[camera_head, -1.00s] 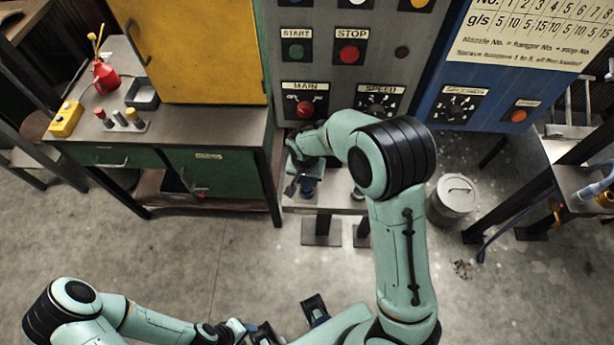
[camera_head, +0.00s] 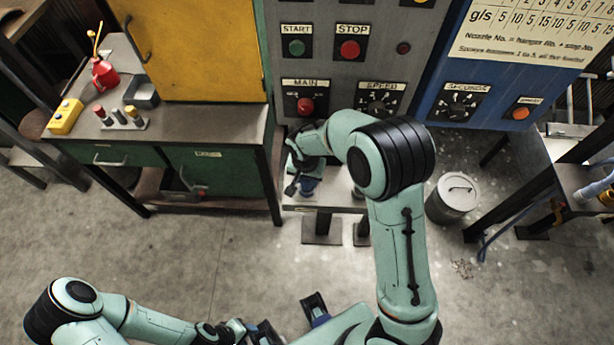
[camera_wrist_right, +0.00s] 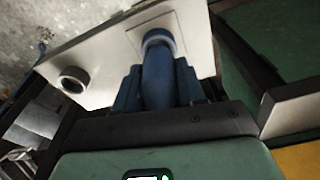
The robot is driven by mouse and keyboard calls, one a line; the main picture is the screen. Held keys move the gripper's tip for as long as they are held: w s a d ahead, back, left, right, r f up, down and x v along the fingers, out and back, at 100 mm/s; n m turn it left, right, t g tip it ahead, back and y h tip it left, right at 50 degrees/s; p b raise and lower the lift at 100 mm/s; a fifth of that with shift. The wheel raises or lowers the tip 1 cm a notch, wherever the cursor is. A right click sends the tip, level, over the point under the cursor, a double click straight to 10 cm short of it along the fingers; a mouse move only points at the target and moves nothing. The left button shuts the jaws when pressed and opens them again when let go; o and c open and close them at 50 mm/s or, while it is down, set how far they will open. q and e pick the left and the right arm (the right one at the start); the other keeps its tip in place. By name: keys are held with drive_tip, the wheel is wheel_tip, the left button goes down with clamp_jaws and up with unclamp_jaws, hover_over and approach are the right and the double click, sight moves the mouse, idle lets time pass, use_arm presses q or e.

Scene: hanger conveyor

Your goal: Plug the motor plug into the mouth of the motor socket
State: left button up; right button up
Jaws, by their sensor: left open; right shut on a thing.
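My right gripper (camera_head: 300,184) is over the small metal shelf (camera_head: 330,202) in front of the control panel. In the right wrist view its two blue-grey fingers (camera_wrist_right: 158,92) are shut on the blue motor plug (camera_wrist_right: 160,75), a thick curved body. The plug's dark collared end is at a square plate (camera_wrist_right: 190,32) on the shelf. Whether it touches or enters a mouth there cannot be told; the plug hides that spot. A separate round metal ring with an open mouth (camera_wrist_right: 73,80) stands on the shelf to the left. My left gripper (camera_head: 288,320) is open and empty, low in the head view.
A green cabinet (camera_head: 215,180) stands left of the shelf, with a red oil can (camera_head: 105,74) and yellow box (camera_head: 65,117) on top. The panel (camera_head: 340,70) with knobs is behind.

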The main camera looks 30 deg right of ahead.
drive_tip(key=shift+f+b, duration=0.85)
drive_tip(key=shift+f, duration=0.3)
idle(1.5)
drive_tip(key=o, duration=0.7)
drive_tip(key=shift+o, duration=0.2)
drive_tip(key=o, duration=0.6)
drive_tip(key=shift+c, duration=0.2)
drive_tip(key=shift+r, duration=0.1)
drive_tip(key=r, duration=0.4)
drive_tip(key=r+p, duration=0.1)
drive_tip(key=r, duration=0.3)
drive_tip(key=s+a+r, duration=0.1)
drive_tip(key=r, duration=0.4)
drive_tip(key=shift+s+p, duration=0.1)
drive_tip(key=shift+p, duration=0.2)
